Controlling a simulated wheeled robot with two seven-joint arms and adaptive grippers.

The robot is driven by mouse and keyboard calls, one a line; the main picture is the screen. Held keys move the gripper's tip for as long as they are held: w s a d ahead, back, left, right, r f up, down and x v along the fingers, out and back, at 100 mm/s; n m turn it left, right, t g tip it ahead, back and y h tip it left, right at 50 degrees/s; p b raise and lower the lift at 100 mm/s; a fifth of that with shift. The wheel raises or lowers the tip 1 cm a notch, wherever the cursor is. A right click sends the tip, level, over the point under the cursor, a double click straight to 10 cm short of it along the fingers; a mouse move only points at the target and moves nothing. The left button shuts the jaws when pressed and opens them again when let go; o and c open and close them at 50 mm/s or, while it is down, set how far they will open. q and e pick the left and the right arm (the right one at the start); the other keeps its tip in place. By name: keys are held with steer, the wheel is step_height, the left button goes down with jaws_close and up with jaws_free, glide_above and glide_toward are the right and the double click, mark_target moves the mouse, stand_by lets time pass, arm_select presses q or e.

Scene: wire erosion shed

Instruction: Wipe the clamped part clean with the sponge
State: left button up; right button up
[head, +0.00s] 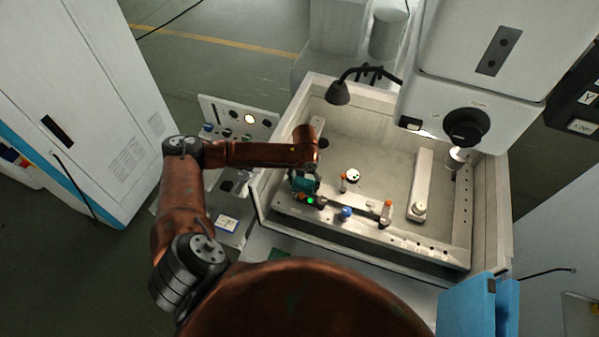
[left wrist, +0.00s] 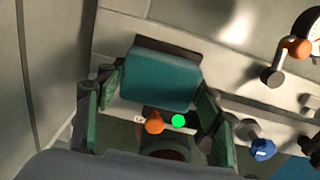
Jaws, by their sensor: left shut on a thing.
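My left gripper (head: 304,184) is at the left end of the front rail inside the machine tank. In the left wrist view its green-edged fingers (left wrist: 155,98) are shut on the teal sponge (left wrist: 160,76), which has a dark strip along its far edge. The sponge is held over a pale metal surface; I cannot tell whether it touches. Clamps with orange tips (head: 386,212) stand on the front rail (head: 430,250). A dark bar lies along the rail between them, but I cannot make out clearly which piece is the clamped part. My right gripper is not in view.
A round dial (head: 353,176) and a blue knob (head: 346,212) are close right of the gripper. A lamp (head: 338,93) overhangs the tank's back left. The machine head (head: 465,130) hangs at the right. The tank wall (head: 258,208) is close on the left.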

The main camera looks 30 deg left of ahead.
arm_select(q)
steer(key=shift+w+d+f+b, duration=0.15)
steer(key=shift+d+b, duration=0.15)
steer(key=shift+d, duration=0.3)
steer(key=shift+w+d+b, duration=0.15)
steer(key=shift+d+b, duration=0.15)
steer(key=shift+d, duration=0.3)
steer(key=shift+f+b, duration=0.1)
steer(key=shift+b, duration=0.35)
steer(key=shift+s+a+r+p, duration=0.2)
steer(key=shift+a+p, duration=0.2)
steer(key=shift+a, duration=0.25)
steer(key=shift+s+a+r+p, duration=0.15)
steer(key=shift+a+p, duration=0.25)
steer(key=shift+a, duration=0.2)
steer(key=shift+s+a+f+p, duration=0.1)
steer(key=shift+s+a+p, duration=0.15)
steer(key=shift+a, duration=0.45)
steer(key=shift+a+r+p, duration=0.15)
steer(key=shift+r+p, duration=0.05)
steer(key=shift+p, duration=0.2)
step_height(320, 180, up, 2)
steer(key=shift+r+p, duration=0.15)
steer(key=shift+p, duration=0.7)
step_height(320, 180, up, 4)
steer(key=p, duration=0.3)
steer(key=shift+w+f, duration=0.1)
steer(key=shift+f, duration=0.15)
steer(key=shift+r+p, duration=0.6)
steer(key=shift+r, duration=0.3)
